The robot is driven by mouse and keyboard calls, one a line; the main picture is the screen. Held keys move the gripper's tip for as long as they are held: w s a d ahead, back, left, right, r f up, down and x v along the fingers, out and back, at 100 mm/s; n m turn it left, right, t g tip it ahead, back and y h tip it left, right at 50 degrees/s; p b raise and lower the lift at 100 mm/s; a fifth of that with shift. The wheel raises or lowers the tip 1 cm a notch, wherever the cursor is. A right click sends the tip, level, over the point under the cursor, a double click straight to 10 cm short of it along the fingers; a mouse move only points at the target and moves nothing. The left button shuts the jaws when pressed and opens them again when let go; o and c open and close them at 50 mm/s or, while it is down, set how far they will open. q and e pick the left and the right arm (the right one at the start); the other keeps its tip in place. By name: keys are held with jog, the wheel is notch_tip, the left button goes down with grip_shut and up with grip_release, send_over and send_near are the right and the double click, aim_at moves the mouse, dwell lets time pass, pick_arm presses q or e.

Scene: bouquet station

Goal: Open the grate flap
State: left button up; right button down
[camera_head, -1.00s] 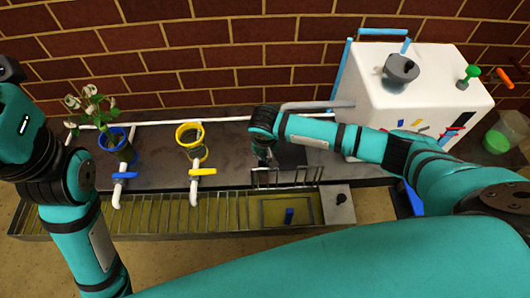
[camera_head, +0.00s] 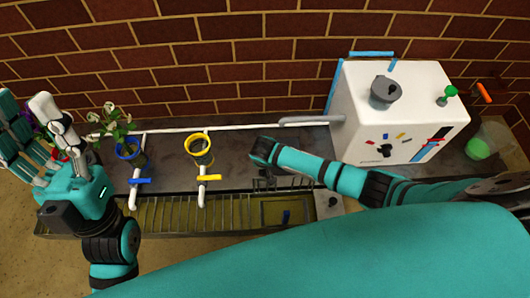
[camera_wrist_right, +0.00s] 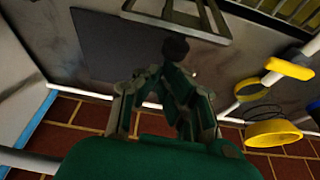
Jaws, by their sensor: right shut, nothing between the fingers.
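The grate flap (camera_head: 298,183), a small grey barred frame, shows behind the square opening (camera_head: 270,214) at the trough's right end, raised off it. Its exact tilt is hard to tell. A grey frame, seemingly the flap, also shows at the top of the right wrist view (camera_wrist_right: 215,38). My right gripper (camera_head: 266,183) is beside the flap's left end, partly hidden by its wrist. In the wrist view its fingers (camera_wrist_right: 160,74) converge, empty, near a dark round knob (camera_wrist_right: 175,48); contact is unclear. My left gripper (camera_head: 24,105) is raised at far left, fingers spread.
Yellow-valved (camera_head: 209,178) and blue-valved (camera_head: 140,181) pipes stand left of my right gripper. A white box (camera_head: 400,110) stands right. Flowers (camera_head: 115,125) are at left.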

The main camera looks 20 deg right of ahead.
jog(key=s+p, duration=0.1)
jog(key=p, duration=0.1)
jog(key=s+p, duration=0.1)
jog(key=shift+a+r+p, duration=0.15)
jog(key=shift+r+p, duration=0.05)
jog(key=shift+p, duration=0.2)
jog(key=shift+s+f, duration=0.1)
jog(key=shift+s, duration=0.05)
pick_arm(q)
jog(key=w+d+f+g+y, duration=0.1)
jog(key=w+f+g+y, duration=0.2)
jog(key=w+f+g, duration=0.5)
jog(key=shift+w+d+n+g+y, duration=0.25)
jog(key=shift+w+g, duration=0.45)
jog(key=shift+w, duration=0.55)
jog(key=shift+f, duration=0.1)
